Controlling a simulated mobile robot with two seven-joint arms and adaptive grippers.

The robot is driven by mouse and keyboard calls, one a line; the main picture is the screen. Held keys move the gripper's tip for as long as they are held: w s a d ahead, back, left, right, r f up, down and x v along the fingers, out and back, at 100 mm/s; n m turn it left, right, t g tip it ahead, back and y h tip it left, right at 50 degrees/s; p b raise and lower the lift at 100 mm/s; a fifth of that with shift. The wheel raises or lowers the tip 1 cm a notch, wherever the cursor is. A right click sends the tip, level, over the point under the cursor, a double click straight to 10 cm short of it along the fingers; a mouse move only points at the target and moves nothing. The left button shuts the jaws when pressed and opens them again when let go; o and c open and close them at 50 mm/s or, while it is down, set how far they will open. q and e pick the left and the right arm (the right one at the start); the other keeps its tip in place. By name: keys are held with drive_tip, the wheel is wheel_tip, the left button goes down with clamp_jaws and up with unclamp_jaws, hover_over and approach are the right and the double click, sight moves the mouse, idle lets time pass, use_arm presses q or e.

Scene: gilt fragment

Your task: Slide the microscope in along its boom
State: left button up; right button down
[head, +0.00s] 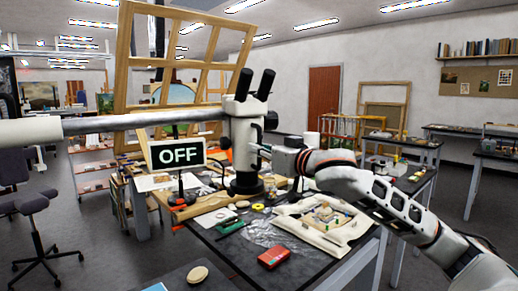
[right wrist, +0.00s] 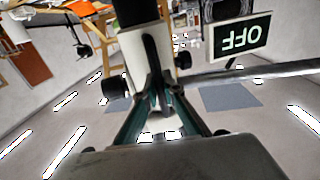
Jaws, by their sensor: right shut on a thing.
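The white microscope (head: 245,132) with black eyepieces hangs on a grey horizontal boom (head: 150,118), above the right part of the workbench. The boom runs left into a thick white cylinder (head: 28,131). My right gripper (head: 262,150) reaches in from the right and is shut on the microscope's side; its exact grip point is partly hidden. The upside-down right wrist view shows the gripper's fingers (right wrist: 158,98) meeting at the microscope's white body (right wrist: 140,60), with a dark knob to its left and the boom (right wrist: 250,75) at right. My left gripper is not in view.
A sign reading OFF (head: 177,153) stands just left of the microscope, below the boom. The workbench (head: 225,245) holds a cream padded cushion (head: 325,222), a red box (head: 274,257) and small tools. A wooden frame (head: 125,70) stands behind.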

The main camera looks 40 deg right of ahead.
drive_tip(key=c, duration=2.4)
unclamp_jaws()
drive_tip(key=shift+a+f, duration=0.15)
drive_tip(key=shift+a, duration=0.1)
drive_tip(key=shift+o, duration=1.2)
drive_tip(key=shift+w+a, duration=0.15)
drive_tip(key=shift+d, duration=0.2)
drive_tip(key=s, duration=1.2)
drive_tip(key=shift+a, duration=0.1)
